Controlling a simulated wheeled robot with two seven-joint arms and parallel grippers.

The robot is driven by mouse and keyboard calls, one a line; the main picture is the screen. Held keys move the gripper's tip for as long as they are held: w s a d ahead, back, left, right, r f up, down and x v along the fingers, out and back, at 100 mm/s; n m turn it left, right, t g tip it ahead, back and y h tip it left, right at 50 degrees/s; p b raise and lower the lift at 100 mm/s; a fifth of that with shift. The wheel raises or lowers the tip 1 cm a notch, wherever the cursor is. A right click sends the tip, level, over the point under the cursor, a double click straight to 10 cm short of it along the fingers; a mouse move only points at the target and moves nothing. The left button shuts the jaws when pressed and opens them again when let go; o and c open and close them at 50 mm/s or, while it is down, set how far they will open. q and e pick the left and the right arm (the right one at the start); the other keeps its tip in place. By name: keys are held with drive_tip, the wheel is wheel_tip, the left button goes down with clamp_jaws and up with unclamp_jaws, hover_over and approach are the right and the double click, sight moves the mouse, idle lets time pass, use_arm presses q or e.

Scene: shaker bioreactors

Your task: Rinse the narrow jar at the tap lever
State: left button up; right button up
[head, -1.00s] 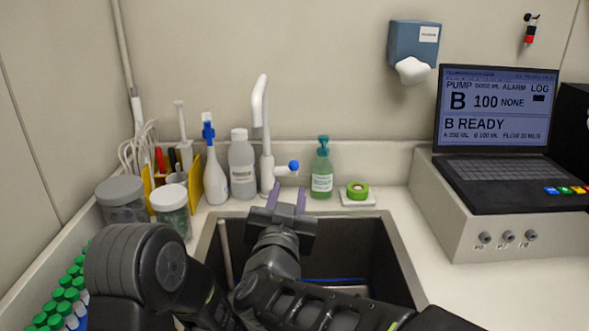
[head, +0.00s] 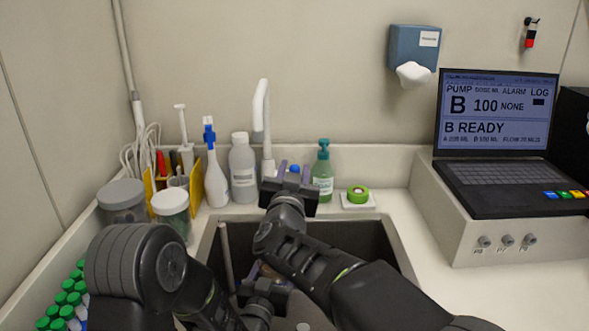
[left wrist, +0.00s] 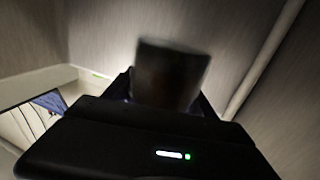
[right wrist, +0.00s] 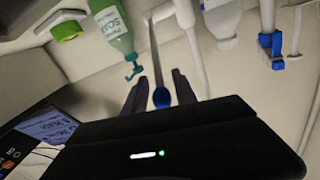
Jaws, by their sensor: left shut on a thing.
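The white tap (head: 261,118) stands behind the sink. Its blue-tipped lever (right wrist: 161,97) lies between the spread fingers of my right gripper (right wrist: 158,92) in the right wrist view. In the head view that gripper (head: 290,170) is at the tap's base, and the blue tip shows just behind it. My left gripper (head: 267,285) is low in the sink, partly hidden by my right arm. It is shut on the narrow jar, a dark, blurred shape (left wrist: 170,72) in the left wrist view. I cannot tell whether water is running.
The sink (head: 375,245) has grey walls around the left gripper. A green soap bottle (head: 322,172) is close right of the right gripper. Green tape (head: 357,194) lies to the right.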

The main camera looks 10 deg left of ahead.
drive_tip(key=shift+w, duration=0.25)
clamp_jaws()
idle(1.4)
